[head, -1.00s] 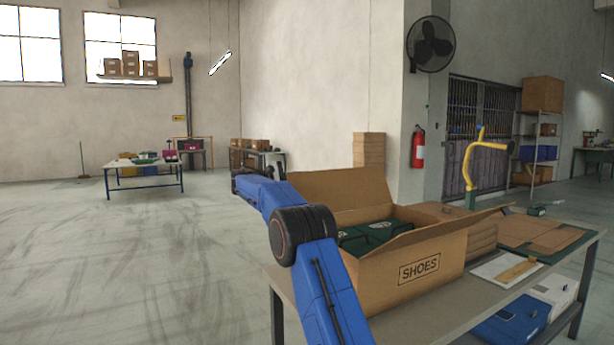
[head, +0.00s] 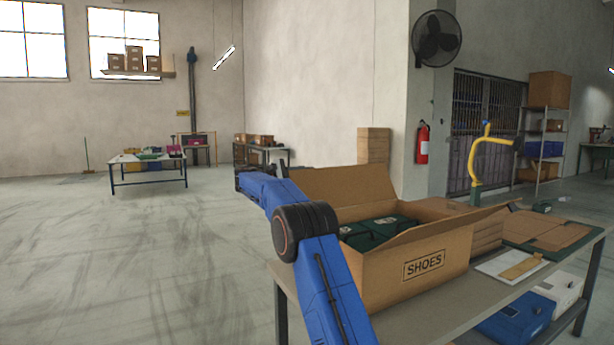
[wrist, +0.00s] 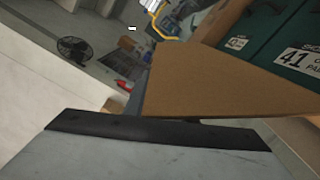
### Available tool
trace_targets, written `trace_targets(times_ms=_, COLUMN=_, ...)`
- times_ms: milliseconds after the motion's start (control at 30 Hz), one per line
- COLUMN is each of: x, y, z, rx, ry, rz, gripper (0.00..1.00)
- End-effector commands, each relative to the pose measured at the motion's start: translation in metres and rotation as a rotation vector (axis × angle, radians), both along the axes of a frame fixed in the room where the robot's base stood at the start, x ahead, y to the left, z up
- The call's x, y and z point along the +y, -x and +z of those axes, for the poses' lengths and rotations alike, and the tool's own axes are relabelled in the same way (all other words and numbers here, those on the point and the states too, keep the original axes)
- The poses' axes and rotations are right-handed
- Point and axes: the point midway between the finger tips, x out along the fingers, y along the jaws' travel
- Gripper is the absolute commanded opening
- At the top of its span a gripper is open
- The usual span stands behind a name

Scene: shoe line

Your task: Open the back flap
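The open cardboard box marked SHOES (head: 400,275) stands on the near table, with dark green shoe boxes (head: 385,228) inside. Its back flap (head: 340,187) stands raised and leans outward at the rear. In the wrist view a brown cardboard panel (wrist: 225,88) fills the middle, with the green boxes (wrist: 285,40) beyond it, one labelled 41. My gripper is at the end of my blue arm, left of and behind the box. In the head view its fingers are hidden. A dark bar and grey surface fill the bottom of the wrist view, and I cannot tell its opening.
Open floor (head: 110,260) lies to the left.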

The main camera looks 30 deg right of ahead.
Motion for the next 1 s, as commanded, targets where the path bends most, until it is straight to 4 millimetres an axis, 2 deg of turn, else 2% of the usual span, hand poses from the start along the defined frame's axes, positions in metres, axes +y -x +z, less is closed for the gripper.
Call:
trace_targets(times_ms=167, x=0.002, y=0.000, z=0.000, rx=0.000, ry=0.000, rz=0.000, gripper=0.23)
trace_targets(times_ms=367, x=0.024, y=0.000, z=0.001, rx=-0.001, ry=0.000, rz=0.002, gripper=0.23)
trace_targets(times_ms=1000, x=0.148, y=0.000, z=0.000, rx=0.000, ry=0.000, rz=0.002, gripper=0.23)
